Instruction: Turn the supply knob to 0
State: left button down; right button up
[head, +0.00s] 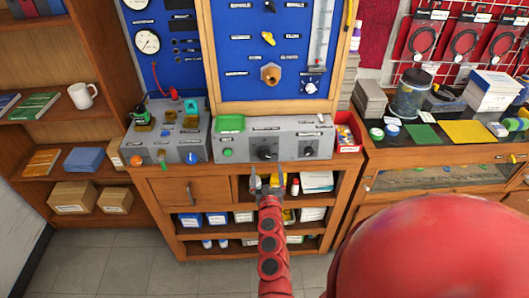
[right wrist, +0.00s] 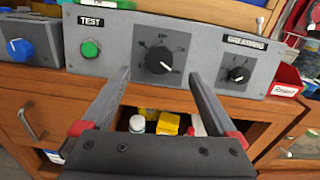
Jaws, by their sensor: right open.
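A grey test panel (head: 233,152) fronts the bench. It carries a large black dial knob (head: 265,153), also seen in the right wrist view (right wrist: 158,60), with a scale around it and its white mark pointing down-right. Its name label is not readable, so I cannot confirm it is the supply knob. My right gripper (head: 267,183) is open and empty, just in front of and below this knob. In the right wrist view its fingers (right wrist: 160,76) spread to either side of the knob, apart from it. My left gripper is not in view.
A green TEST button (right wrist: 90,49) is left of the large knob and a smaller BREATHING knob (right wrist: 238,74) is right. A blue knob (head: 192,158) sits on the box further left. A red bin (head: 347,134) stands right of the panel. Small bottles and boxes fill the shelf below.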

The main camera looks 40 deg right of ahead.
aim_at(265, 155)
jog(key=p+x, duration=0.1)
jog(key=x, duration=0.6)
jog(key=shift+a, duration=0.15)
jog(key=shift+w+d+f, duration=0.1)
jog(key=shift+w+d, duration=0.1)
jog(key=shift+w, duration=0.1)
jog(key=shift+w+d, duration=0.2)
jog(key=shift+d, duration=0.05)
